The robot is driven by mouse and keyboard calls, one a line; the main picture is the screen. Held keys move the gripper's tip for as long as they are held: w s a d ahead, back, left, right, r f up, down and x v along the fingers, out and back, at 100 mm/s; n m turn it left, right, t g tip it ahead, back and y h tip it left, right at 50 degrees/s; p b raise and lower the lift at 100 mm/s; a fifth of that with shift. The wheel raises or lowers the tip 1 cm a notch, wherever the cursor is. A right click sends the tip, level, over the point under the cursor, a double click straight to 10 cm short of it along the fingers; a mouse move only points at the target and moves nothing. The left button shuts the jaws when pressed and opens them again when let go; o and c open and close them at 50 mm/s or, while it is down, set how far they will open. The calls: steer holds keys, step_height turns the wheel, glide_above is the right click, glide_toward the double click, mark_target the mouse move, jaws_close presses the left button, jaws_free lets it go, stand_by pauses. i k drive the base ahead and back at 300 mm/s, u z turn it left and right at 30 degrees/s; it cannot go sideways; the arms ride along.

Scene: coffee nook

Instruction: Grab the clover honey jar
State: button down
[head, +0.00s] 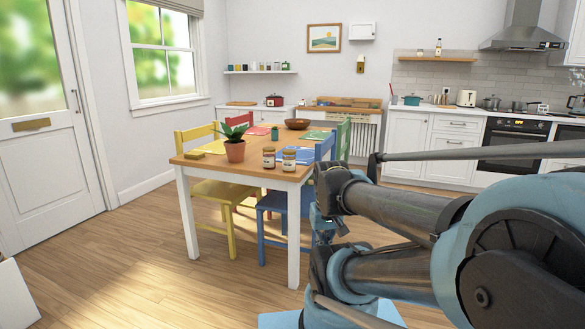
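Two small jars with pale lids and light labels stand close together near the front edge of the wooden dining table (240,169). One is the left jar (269,158), the other is the right jar (289,160). Their labels are too small to read, so I cannot tell which is clover honey. My arm comes in from the right, and its folded end is right of and below the jars in the picture, apart from them. My gripper (325,226) seems to hang at that end, small and partly hidden by arm links. Its fingers cannot be made out.
A potted plant (235,148) stands left of the jars, with a blue placemat (298,155) behind them and a brown bowl (297,124) farther back. The wooden floor (150,260) at front left is clear.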

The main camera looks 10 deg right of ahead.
mark_target(289, 156)
steer(key=i, duration=0.95)
steer(key=u, duration=0.3)
steer(key=k, duration=1.15)
steer(key=z, duration=0.6)
steer(key=i, duration=0.95)
